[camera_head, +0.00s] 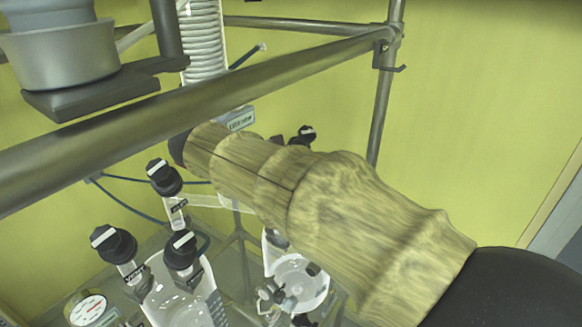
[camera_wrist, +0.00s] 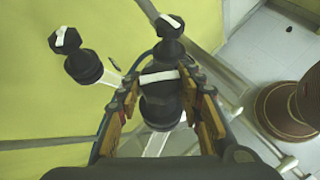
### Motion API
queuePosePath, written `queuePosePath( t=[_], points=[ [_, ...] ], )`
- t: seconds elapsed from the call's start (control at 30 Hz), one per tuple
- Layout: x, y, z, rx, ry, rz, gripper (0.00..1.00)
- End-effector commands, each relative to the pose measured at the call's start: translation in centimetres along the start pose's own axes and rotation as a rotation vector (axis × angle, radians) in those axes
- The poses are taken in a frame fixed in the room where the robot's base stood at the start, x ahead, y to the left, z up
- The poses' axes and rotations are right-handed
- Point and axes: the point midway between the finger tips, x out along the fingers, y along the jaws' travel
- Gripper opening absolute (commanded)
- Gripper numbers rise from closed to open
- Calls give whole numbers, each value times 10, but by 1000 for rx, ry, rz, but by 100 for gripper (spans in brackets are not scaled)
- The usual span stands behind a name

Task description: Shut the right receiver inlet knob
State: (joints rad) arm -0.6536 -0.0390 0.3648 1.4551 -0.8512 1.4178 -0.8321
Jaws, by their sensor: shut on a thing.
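In the wrist view, my gripper (camera_wrist: 160,84) has its two fingers on either side of a black knob (camera_wrist: 160,92) and is shut on it. The knob has a white bar on its top, lying nearly crosswise from finger to finger. A clear glass stem shows below it. I cannot tell from the labels which knob this is. In the head view, my wood-patterned arm hides the gripper and the held knob.
Other black knobs with white bars stand close by in the wrist view (camera_wrist: 170,26) (camera_wrist: 82,65). The head view shows several on glass fittings at lower left (camera_head: 163,177) (camera_head: 113,243) (camera_head: 182,250) and one behind my arm (camera_head: 305,135). A metal rail (camera_head: 230,94) crosses above.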

Motion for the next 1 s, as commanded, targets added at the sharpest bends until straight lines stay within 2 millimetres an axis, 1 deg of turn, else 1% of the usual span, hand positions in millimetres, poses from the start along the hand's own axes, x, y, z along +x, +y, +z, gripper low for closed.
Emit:
queuePosePath(
  t=[0.03,0.3,0.83,0.87,1.0],
  points=[
    [-2,2,2,8,-2,-21,11],
    [0,0,0,46,-1,-88,11],
    [2,-1,-1,56,-1,-105,11],
    [2,-1,-1,56,-1,-105,37],
    [2,-1,-1,56,-1,-104,45]
  ],
)
